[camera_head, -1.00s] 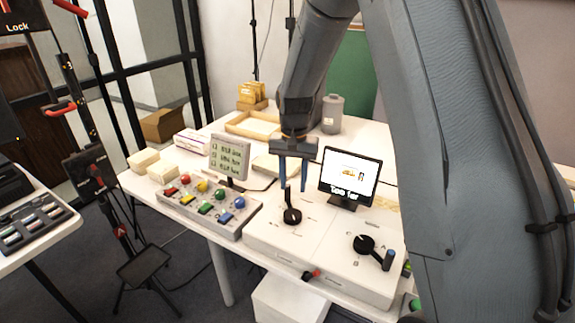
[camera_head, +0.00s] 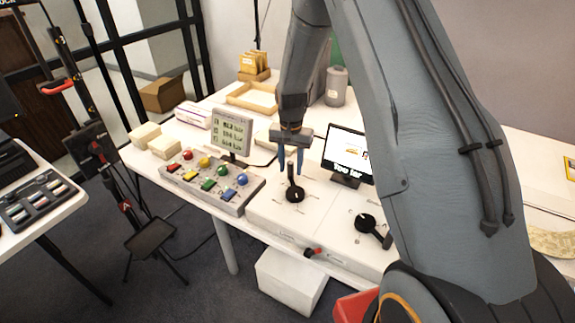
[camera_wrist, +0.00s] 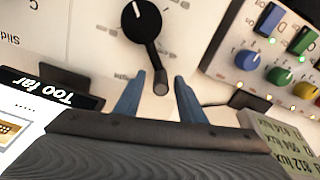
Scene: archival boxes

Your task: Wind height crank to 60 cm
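A black crank (camera_head: 295,194) with an upright handle stands on the white control box (camera_head: 262,210). In the wrist view the same crank (camera_wrist: 141,25) has a white pointer on its hub, and its handle end (camera_wrist: 160,84) lies just ahead of my fingertips, between their lines. My gripper (camera_head: 291,168) is over this crank with its blue fingers apart; in the wrist view the fingers (camera_wrist: 158,92) are open and empty. A second black crank (camera_head: 370,228) is to the right, partly behind my arm. Crank labels are too small to read in the head view. A small screen (camera_head: 347,155) reads "Too far".
A button panel (camera_head: 212,183) with coloured knobs and a lux display (camera_head: 231,130) are left of the crank. A small red-tipped lever (camera_head: 311,252) is on the box front. A grey canister (camera_head: 337,87) and a wooden tray (camera_head: 252,98) are behind.

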